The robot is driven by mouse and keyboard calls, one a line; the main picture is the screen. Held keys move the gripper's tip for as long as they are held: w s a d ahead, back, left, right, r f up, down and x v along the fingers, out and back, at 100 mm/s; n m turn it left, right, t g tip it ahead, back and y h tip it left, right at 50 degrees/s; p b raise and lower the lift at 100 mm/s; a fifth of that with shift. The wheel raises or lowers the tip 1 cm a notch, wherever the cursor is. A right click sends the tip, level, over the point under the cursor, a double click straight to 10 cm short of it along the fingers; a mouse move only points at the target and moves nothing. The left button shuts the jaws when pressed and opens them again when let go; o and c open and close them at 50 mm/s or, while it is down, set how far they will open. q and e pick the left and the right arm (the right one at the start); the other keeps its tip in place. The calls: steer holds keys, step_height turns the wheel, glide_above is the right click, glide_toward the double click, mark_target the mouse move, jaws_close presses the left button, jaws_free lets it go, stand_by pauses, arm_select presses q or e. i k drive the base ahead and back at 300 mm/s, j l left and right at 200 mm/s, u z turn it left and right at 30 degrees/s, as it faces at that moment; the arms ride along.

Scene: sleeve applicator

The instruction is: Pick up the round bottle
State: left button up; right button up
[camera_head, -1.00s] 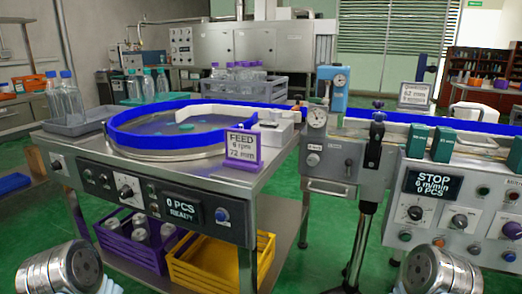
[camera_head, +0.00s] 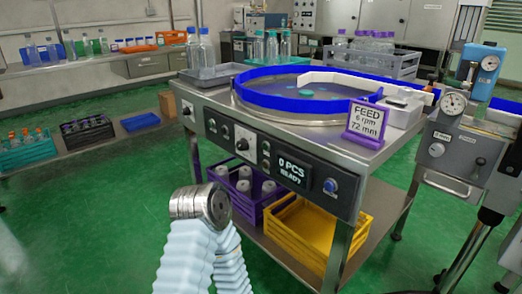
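Two tall clear bottles with blue caps stand upright in a grey tray (camera_head: 228,73) on the left end of the feed table: the left bottle (camera_head: 193,52) and the right bottle (camera_head: 207,54). I cannot tell for sure which bottle in view is the round one. More clear bottles (camera_head: 272,47) stand in a teal rack behind the turntable, and others (camera_head: 372,41) in a grey crate. One of my arms shows at the lower middle, a metal joint on pale blue ribbed sleeves, apart from all bottles. No gripper fingers are visible.
The feed table has a blue-rimmed turntable (camera_head: 262,100) and a sign (camera_head: 366,122). Below are a purple crate (camera_head: 249,201) and a yellow crate (camera_head: 314,235). A left wall shelf (camera_head: 75,66) holds bottles; a lower shelf holds crates. Green floor is clear at left.

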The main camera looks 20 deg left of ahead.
mark_target(191, 41)
steer(key=u, duration=1.3)
steer(key=z, duration=0.4)
steer(key=i+j+z, duration=0.1)
steer(key=j+z, duration=0.15)
steer(key=z, duration=0.15)
steer(key=j+z, duration=0.6)
steer(key=z, duration=0.15)
steer(key=i, duration=0.05)
